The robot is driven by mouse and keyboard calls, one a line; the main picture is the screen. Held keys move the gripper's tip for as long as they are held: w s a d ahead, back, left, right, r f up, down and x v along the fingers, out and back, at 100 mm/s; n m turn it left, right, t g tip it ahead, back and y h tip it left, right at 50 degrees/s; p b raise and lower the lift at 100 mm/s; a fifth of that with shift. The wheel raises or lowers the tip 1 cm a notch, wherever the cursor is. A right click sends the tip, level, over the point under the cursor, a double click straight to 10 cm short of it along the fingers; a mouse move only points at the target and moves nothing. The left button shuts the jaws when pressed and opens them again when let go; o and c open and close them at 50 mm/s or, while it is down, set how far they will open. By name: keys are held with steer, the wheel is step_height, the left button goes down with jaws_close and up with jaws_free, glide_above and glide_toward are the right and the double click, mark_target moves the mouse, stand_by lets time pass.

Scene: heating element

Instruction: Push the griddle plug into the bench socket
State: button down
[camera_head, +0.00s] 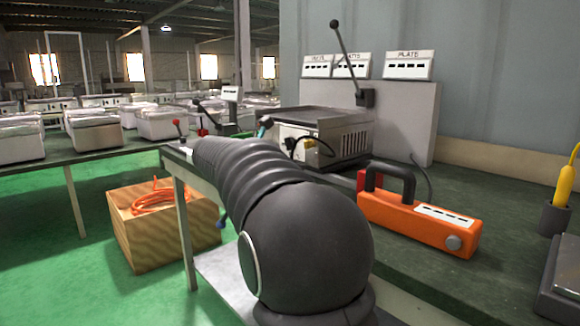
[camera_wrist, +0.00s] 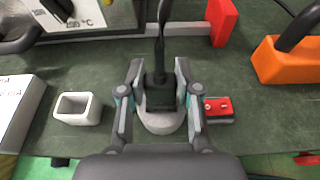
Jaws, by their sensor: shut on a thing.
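In the wrist view, my gripper (camera_wrist: 159,76) is shut on the black plug (camera_wrist: 160,97), with one finger on each side. A black cable (camera_wrist: 160,32) runs from the plug toward the top edge. A pale grey rounded block (camera_wrist: 160,124) shows just below the plug; I cannot tell whether they touch. I cannot tell for certain which fixture is the bench socket. The griddle (camera_head: 320,132) stands at the back of the bench in the head view, and its front with a knob (camera_wrist: 62,8) shows in the wrist view. My arm hides the plug and gripper in the head view.
In the wrist view, a hollow white block (camera_wrist: 77,108) is left of the gripper and a small red-topped piece (camera_wrist: 218,108) is right. A red block (camera_wrist: 222,21) stands farther back. An orange handled box (camera_head: 420,217) is on the bench (camera_head: 500,292).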

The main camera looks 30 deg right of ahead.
steer(key=shift+f+b, duration=0.4)
steer(key=shift+f, duration=0.55)
steer(key=c, duration=0.7)
jaws_free()
steer(key=v, duration=1.2)
